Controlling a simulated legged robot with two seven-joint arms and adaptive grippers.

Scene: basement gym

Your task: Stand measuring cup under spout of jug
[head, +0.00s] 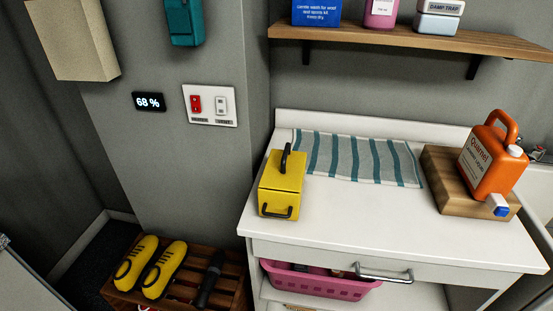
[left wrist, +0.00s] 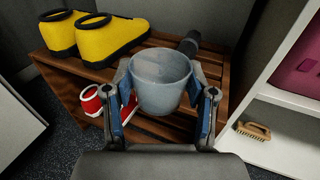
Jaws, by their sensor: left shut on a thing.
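The measuring cup (left wrist: 161,88) is a grey cup, upright with its open rim showing, in the left wrist view. My left gripper (left wrist: 162,98) is shut on it, one finger on each side. The cup is in front of the wooden shoe rack in that view. The head view shows neither the cup nor my grippers. The orange jug (head: 484,165) stands on a wooden block (head: 441,178) at the right of the white counter (head: 385,222). Its spout (head: 499,206), white with a blue part, is low at the front, near the block's front edge.
A yellow box (head: 282,190) and a striped towel (head: 355,158) are on the counter; its front middle is clear. The shoe rack (left wrist: 60,86) holds yellow shoes (left wrist: 106,37). A pink basket (head: 320,282) sits below the counter. A wall shelf (head: 400,37) hangs above.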

